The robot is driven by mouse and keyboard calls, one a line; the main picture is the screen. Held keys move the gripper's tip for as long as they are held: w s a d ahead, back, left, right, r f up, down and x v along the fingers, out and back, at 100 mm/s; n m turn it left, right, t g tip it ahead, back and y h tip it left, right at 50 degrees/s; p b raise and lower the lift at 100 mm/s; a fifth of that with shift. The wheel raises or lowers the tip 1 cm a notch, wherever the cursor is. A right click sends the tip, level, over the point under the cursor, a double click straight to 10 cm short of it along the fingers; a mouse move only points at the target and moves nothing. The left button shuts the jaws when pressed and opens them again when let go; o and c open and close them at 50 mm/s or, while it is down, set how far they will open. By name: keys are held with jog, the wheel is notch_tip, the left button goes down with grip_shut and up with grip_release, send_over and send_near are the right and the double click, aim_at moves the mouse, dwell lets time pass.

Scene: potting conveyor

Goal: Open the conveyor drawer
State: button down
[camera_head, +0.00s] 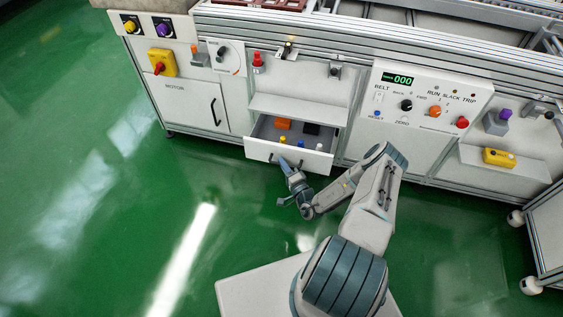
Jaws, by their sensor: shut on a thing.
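The conveyor drawer (262,152) stands pulled out from the white conveyor cabinet, below a small shelf. Its inside shows an orange block, a dark block and a few small coloured items. My gripper (279,160) is at the drawer's front face, left of its middle, and is shut on the drawer handle. The handle is mostly hidden behind my fingers and too small to see clearly.
A shelf (297,110) juts out above the drawer. A motor cupboard door with a black handle (216,112) is to the left. A control panel (428,101) is to the right. The green floor (110,220) in front and left is clear.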

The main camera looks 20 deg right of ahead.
jog(key=shift+a, duration=0.2)
jog(key=c, duration=1.5)
grip_release()
jog(key=shift+d, duration=0.15)
jog(key=p+v, duration=0.2)
jog(key=v, duration=1.1)
jog(key=shift+s, duration=0.4)
